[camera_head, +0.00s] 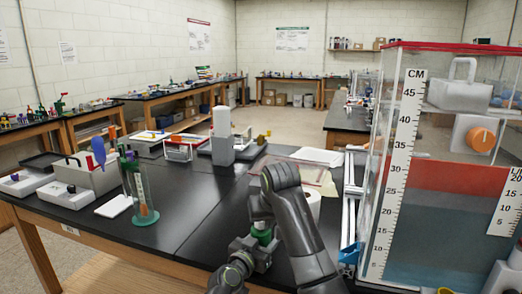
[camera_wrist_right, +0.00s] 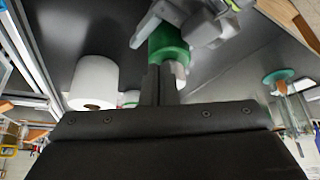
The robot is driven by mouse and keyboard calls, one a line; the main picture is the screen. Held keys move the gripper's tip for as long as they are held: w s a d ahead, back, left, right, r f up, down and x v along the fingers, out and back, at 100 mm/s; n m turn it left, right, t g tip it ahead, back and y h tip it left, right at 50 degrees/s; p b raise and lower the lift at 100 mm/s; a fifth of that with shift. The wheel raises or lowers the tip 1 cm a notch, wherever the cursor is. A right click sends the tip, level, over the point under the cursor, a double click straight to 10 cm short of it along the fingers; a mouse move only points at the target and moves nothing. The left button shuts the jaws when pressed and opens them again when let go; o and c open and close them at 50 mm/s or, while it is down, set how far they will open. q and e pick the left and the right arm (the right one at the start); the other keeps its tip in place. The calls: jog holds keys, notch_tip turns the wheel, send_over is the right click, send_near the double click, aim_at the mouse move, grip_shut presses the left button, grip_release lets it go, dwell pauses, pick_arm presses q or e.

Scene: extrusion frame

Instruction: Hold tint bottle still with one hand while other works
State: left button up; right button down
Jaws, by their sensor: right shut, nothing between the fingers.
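The green tint bottle (camera_head: 262,236) stands at the front of the black table, partly hidden by my arms. In the right wrist view the bottle's green body (camera_wrist_right: 168,44) lies just beyond my right fingertips. My left gripper (camera_head: 252,250) comes in low from the left and appears closed around the bottle, though its fingertips are partly hidden. My right gripper (camera_wrist_right: 160,84) is shut and empty, right by the bottle's end. I cannot tell whether it touches the bottle.
A white roll (camera_wrist_right: 92,82) stands beside the bottle. A large clear tank (camera_head: 440,180) with coloured layers fills the right side. A green-based cylinder (camera_head: 143,195) holding tools and a grey box (camera_head: 92,170) stand at left. The black table's (camera_head: 190,225) front left is clear.

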jog(key=shift+s, duration=0.1)
jog(key=shift+s+d, duration=0.2)
jog(key=shift+s, duration=0.05)
notch_tip(320, 180, up, 6)
dwell(0.4)
jog(key=shift+a, duration=0.1)
jog(key=shift+s+a+f, duration=0.1)
jog(key=shift+a+f, duration=0.35)
jog(key=shift+f, duration=0.55)
jog(key=shift+w+a+f, duration=0.1)
jog(key=shift+a+f, duration=0.35)
jog(key=shift+f, duration=0.55)
jog(key=shift+s+a+f, duration=0.1)
jog(key=shift+a+f, duration=0.35)
jog(key=shift+f, duration=0.55)
jog(key=shift+w, duration=0.25)
